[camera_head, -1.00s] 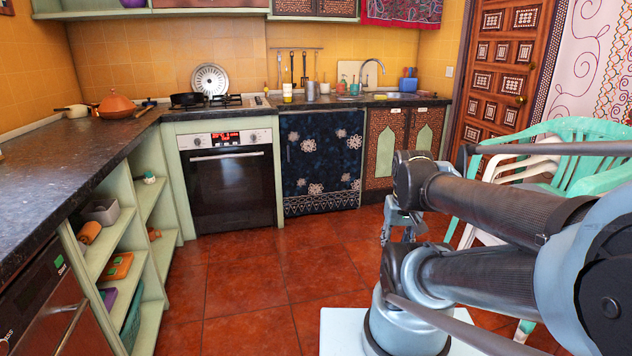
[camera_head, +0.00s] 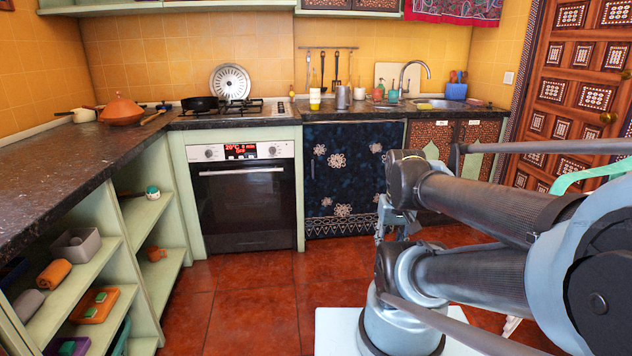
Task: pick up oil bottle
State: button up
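I cannot make out for certain which item is the oil bottle. A small yellow and white container (camera_head: 315,98) stands on the back counter, right of the stove. Beside it is a grey metallic vessel (camera_head: 342,97). A greenish bottle (camera_head: 393,95) stands near the sink. All are small in view. My gripper (camera_head: 385,228) hangs beside my folded arm, far from the counter. It is partly hidden by my arm, and its fingers are too small to tell open from shut. Nothing is visibly held.
The dark back counter (camera_head: 365,113) bears a stove with a black pan (camera_head: 199,103). An orange tagine (camera_head: 121,110) stands on the left counter. Open shelves (camera_head: 75,290) line the left side. Red tile floor (camera_head: 255,310) is clear ahead. A green chair edge (camera_head: 590,175) shows at right.

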aim_at(314, 88)
jog(key=u, duration=0.15)
jog(key=i, duration=1.05)
jog(key=u, duration=0.15)
